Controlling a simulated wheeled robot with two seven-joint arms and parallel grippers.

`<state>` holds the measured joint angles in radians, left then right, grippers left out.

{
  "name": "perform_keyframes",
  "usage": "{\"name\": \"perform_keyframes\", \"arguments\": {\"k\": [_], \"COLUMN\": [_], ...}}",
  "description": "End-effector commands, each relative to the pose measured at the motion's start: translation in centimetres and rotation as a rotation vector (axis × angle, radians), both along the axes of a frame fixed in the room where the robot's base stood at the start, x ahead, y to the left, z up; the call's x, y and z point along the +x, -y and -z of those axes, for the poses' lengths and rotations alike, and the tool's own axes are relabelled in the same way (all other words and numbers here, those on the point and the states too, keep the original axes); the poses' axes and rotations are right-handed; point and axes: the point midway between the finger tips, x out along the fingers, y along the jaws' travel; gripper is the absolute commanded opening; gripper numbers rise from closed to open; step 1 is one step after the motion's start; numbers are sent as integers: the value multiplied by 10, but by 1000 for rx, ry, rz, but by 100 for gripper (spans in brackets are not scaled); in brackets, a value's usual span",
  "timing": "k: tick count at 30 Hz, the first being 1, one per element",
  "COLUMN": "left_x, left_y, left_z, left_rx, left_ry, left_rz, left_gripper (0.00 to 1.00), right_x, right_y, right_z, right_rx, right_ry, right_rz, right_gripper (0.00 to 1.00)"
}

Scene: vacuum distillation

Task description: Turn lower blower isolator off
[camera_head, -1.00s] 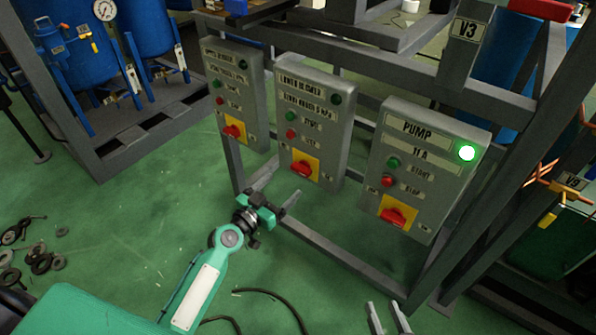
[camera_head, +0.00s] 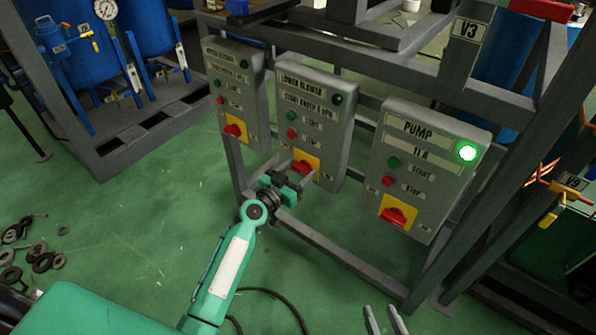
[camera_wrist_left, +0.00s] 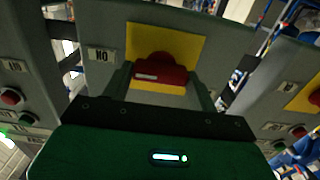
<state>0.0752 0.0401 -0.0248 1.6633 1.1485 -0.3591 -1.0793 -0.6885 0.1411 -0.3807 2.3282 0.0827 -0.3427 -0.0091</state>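The lower blower panel (camera_head: 318,130) is the middle grey box, with a dark lamp at its top right. Its isolator is a red knob (camera_head: 301,167) on a yellow plate, partly hidden by my left gripper in the head view. My left gripper (camera_head: 294,171) is open, with its fingers pointing at the knob. In the left wrist view the red knob (camera_wrist_left: 160,70) lies between the two spread fingers (camera_wrist_left: 162,88), and a label beside it reads "NO" or "ON". I cannot tell whether the fingers touch it. My right gripper (camera_head: 384,320) is open and empty at the bottom edge.
A similar panel (camera_head: 234,90) stands left, and the pump panel (camera_head: 424,165) with a lit lamp (camera_head: 467,153) stands right. Grey frame bars (camera_head: 330,250) run below the panels. The green floor (camera_head: 140,220) to the left is mostly clear.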

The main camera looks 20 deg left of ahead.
Motion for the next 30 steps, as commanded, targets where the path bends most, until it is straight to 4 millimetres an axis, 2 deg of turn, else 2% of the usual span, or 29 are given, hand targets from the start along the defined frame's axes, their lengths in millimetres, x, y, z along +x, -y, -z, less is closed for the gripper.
{"name": "perform_keyframes", "arguments": {"k": [1, 3, 4, 17, 30], "left_x": [0, 0, 0, 0, 0], "left_y": [0, 0, 0, 0, -2], "left_z": [0, 0, 0, 0, 0], "left_rx": [0, 0, 0, -87, -440], "left_ry": [0, 0, 0, -32, -160], "left_rz": [0, 0, 0, 1, 0], "left_gripper": [49, 35, 34, 34, 34], "right_x": [0, 0, 0, 1, 2], "right_y": [0, 0, 0, 0, 0], "right_z": [0, 0, 0, -1, -4], "right_rx": [0, 0, 0, 3, 3], "right_ry": [0, 0, 0, 8, 13], "right_rz": [0, 0, 0, 2, 2], "right_gripper": [36, 36, 36, 36, 36]}}
